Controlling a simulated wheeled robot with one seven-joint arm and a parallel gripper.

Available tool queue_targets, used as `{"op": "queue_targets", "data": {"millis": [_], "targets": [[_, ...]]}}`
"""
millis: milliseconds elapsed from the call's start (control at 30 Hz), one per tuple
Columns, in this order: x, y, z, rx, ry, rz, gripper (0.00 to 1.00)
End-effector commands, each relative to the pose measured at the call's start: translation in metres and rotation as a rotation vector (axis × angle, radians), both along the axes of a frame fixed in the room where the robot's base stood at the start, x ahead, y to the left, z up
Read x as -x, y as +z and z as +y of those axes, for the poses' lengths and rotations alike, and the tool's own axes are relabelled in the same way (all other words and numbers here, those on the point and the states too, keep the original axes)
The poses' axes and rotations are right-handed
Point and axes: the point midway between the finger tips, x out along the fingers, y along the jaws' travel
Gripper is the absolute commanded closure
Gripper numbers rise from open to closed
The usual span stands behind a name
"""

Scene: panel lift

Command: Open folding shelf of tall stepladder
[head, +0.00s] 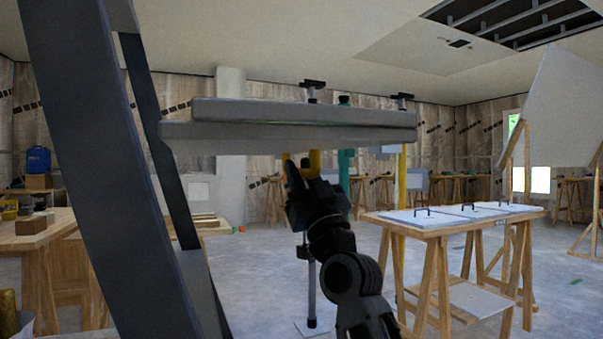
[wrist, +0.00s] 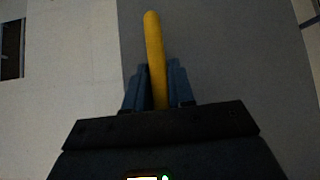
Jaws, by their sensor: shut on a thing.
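The tall stepladder (head: 75,150) stands close at the left, its dark grey rails running up out of view. A grey shelf panel (head: 290,135) extends right from beside the rails, nearly level and seen almost edge-on. It has a raised slab along its upper side. A yellow handle (head: 315,162) shows under the panel. My gripper (head: 300,178) is just below the panel. In the wrist view the yellow handle (wrist: 154,45) runs up from between the fingers (wrist: 158,88), which are shut on it. The joint between shelf and ladder is not clear.
A trestle table (head: 455,222) with white panels and dark handles stands to the right. A wooden workbench (head: 35,235) is at the left behind the ladder. A large board on an easel (head: 560,105) stands far right. Open floor (head: 265,265) lies between.

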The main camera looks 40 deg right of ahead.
Motion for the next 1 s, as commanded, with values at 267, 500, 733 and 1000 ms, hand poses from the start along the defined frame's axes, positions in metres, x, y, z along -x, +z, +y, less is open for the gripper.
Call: {"op": "queue_targets", "data": {"millis": [267, 500, 733, 1000], "targets": [[0.0, 0.0, -0.001, 0.0, -0.001, 0.001, 1.0], [0.0, 0.0, -0.001, -0.001, -0.001, 0.001, 0.57], [0.001, -0.001, 0.0, 0.0, 0.0, 0.001, 0.57], [0.024, -0.026, 0.003, -0.002, -0.003, 0.003, 0.57]]}}
